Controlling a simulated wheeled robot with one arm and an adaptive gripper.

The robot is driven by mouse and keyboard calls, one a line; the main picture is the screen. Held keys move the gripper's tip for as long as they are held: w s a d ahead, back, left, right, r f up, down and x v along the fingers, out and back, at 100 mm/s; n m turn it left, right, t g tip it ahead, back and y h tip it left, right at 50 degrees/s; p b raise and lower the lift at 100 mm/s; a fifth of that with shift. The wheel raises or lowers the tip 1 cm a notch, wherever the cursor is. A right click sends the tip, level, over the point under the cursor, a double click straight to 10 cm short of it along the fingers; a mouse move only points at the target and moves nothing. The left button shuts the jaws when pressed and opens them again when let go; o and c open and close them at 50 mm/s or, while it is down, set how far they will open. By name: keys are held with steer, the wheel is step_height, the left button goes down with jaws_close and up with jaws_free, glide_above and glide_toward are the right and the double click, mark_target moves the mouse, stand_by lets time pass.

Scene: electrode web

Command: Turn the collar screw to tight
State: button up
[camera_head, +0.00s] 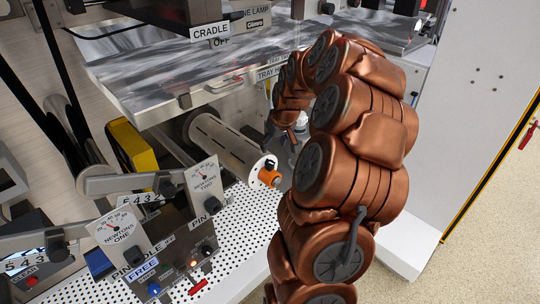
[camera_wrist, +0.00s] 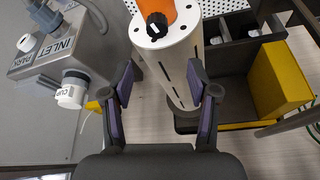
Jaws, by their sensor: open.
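An orange collar (camera_head: 268,177) sits at the near end of a slotted grey roller (camera_head: 222,143). In the wrist view the orange collar (camera_wrist: 184,14) is at the top edge, partly cut off. A black knob with a white mark, which looks like the collar screw (camera_wrist: 157,25), stands on it. My gripper (camera_wrist: 164,98) is open and empty. Its purple-padded fingers show on either side of the slotted roller (camera_wrist: 180,68), with the screw beyond the fingertips. In the head view my gripper (camera_head: 286,134) is small and partly hidden by my arm, behind and above the collar.
A metal tray (camera_head: 150,108) and a CRADLE label (camera_head: 210,32) are above the roller. Two gauge panels, NEWTONS ONE (camera_head: 118,232) and NEWTONS TWO (camera_head: 204,183), stand to the left. The wrist view shows an INLET PARK box (camera_wrist: 60,48) and a yellow block (camera_wrist: 278,78).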

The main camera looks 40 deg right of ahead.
mark_target(270, 162)
steer(key=shift+w+d+f+n+y+p, duration=0.2)
steer(key=shift+w+f+n+p, duration=0.3)
steer(key=shift+f, duration=1.2)
steer(key=shift+w+d+f+n+y+p, duration=0.1)
steer(key=shift+w+d+f+n+p, duration=0.35)
steer(key=shift+f, duration=1.25)
steer(key=shift+w+d+f+n+y+p, duration=0.1)
steer(key=shift+w+f+n+p, duration=0.4)
steer(key=shift+f, duration=1.2)
steer(key=shift+m, duration=0.25)
jaws_close()
